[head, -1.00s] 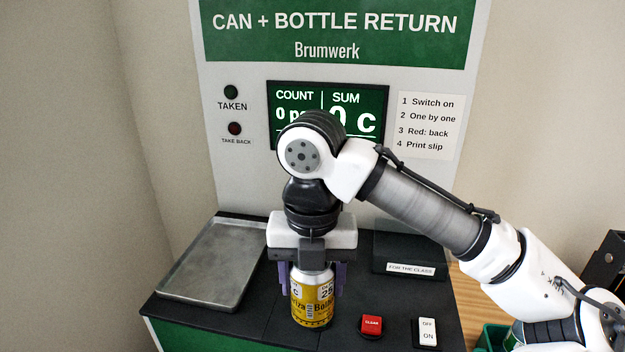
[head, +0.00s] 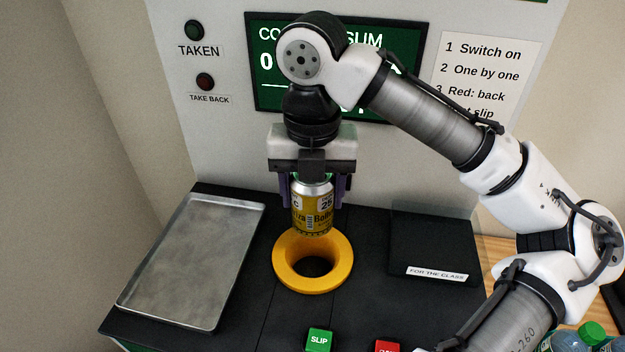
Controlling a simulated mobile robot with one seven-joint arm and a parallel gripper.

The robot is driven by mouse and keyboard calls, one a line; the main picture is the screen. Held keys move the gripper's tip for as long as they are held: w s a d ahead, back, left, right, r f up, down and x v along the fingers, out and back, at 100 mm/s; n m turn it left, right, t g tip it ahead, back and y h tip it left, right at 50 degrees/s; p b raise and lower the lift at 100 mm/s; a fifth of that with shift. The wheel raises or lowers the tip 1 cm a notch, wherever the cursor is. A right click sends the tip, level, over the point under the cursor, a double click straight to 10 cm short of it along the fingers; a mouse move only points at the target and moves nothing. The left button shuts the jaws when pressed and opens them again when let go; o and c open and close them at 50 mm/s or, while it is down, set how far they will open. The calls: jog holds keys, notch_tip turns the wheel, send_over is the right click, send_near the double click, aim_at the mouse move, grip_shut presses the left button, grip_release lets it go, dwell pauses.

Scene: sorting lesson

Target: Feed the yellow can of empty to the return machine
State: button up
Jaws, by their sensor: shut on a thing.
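My gripper (head: 314,190) is shut on the yellow can (head: 313,215), its fingers on either side of the can. The can is upright, with a silver top and a printed label. In the picture it is just above and behind the yellow ring-shaped opening (head: 290,276) of the return machine (head: 225,135). The ring's dark hole shows below the can. The can looks raised off the deck, but its exact height is hard to tell. The screen (head: 265,95) is partly hidden by my arm.
A metal tray (head: 190,265) lies left of the ring. A black box labelled "FOR THE CLASS" (head: 435,245) is at the right. A green SLIP button (head: 319,340) and a red button (head: 387,346) are in front. Bottles (head: 590,338) stand at the lower right. The TAKEN and TAKE BACK lamps look dark.

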jog(key=shift+s+f+b, duration=0.15)
jog(key=shift+f+b, duration=0.35)
jog(key=shift+f, duration=0.1)
notch_tip(320, 180, down, 5)
jog(key=b, duration=0.5)
jog(key=shift+f+b, duration=0.2)
jog(key=shift+b, duration=0.1)
jog(key=shift+f+b, duration=1.85)
jog(key=shift+f, duration=1.75)
jog(key=o, duration=1)
jog(key=shift+o, duration=0.6)
jog(key=shift+r, duration=0.15)
